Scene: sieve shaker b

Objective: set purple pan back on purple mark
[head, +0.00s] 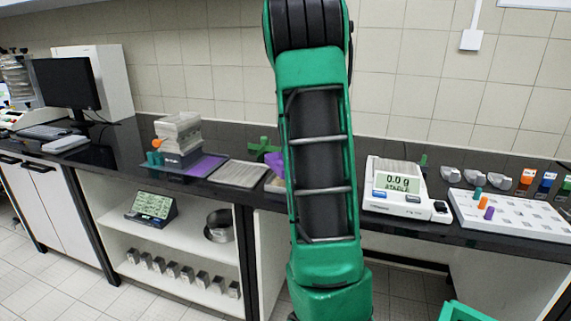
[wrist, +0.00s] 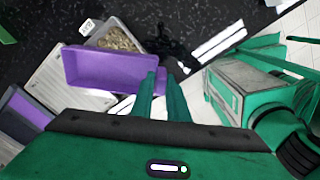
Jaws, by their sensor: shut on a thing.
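The purple pan (wrist: 112,72) is an open rectangular tray that looks empty in the wrist view. My gripper (wrist: 163,82) is shut on its right end wall. The pan overlaps a pale ribbed tray (wrist: 75,78) and a grey tray of grains (wrist: 118,40); its height above them is unclear. In the head view only a purple bit of the pan (head: 273,181) shows, beside my arm, which hides the gripper. A flat purple patch, apparently the purple mark (head: 204,165), lies left of the pale tray; it also shows at the left of the wrist view (wrist: 30,108).
A sieve stack (head: 178,132) stands left of the purple patch. A green cross-shaped thing (head: 263,148) lies behind the pale tray. A balance (head: 405,190) and a white rack (head: 515,214) stand to the right. The black worktop ends at a front edge above open shelves.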

